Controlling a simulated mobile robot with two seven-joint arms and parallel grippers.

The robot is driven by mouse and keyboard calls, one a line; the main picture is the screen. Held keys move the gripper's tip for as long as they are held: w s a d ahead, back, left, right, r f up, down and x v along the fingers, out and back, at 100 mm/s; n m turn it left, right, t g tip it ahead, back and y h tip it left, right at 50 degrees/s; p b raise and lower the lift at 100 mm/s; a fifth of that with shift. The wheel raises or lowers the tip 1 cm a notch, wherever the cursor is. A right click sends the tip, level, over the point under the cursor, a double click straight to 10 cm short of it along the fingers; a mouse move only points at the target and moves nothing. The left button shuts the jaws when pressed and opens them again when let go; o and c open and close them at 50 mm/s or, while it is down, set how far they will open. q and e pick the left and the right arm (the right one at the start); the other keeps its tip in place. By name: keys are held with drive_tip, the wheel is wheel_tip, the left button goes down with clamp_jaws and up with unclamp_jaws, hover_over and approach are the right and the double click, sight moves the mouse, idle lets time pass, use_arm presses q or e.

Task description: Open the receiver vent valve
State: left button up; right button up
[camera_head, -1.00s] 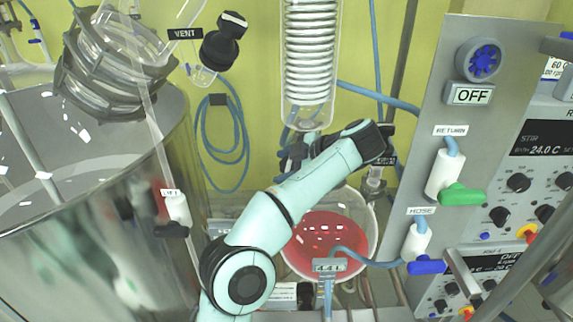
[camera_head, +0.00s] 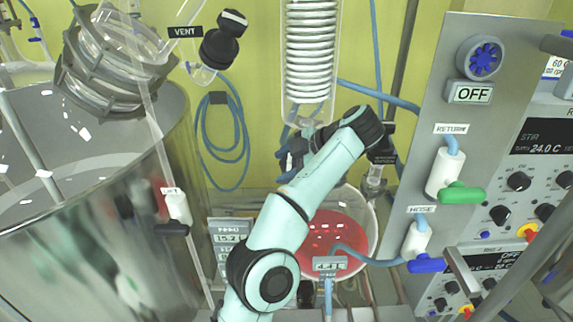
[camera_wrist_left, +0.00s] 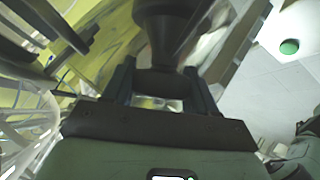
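A small black fitting (camera_head: 387,138) with a small dark label, too small to read surely, stands right of my left wrist, above a clear glass piece (camera_head: 374,178). My left gripper (camera_head: 291,156) seems to be the dark part behind my arm, below the glass coil column; it is partly hidden. In the left wrist view the fingers (camera_wrist_left: 163,88) stand apart. A blurred black knob-like part (camera_wrist_left: 168,30) lies between and beyond them; whether they touch it I cannot tell. My right gripper is not in view.
The coil column (camera_head: 311,60) hangs above a round vessel with red liquid (camera_head: 345,232). Another black valve (camera_head: 223,42) by a VENT label (camera_head: 185,32) is at upper left. A steel vessel (camera_head: 90,230) fills the left; a control panel (camera_head: 445,70) stands right.

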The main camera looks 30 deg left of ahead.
use_arm(q)
drive_tip(key=o, duration=0.3)
drive_tip(key=shift+a, duration=0.1)
drive_tip(key=shift+m+t+y, duration=0.3)
drive_tip(key=shift+m+t, duration=0.1)
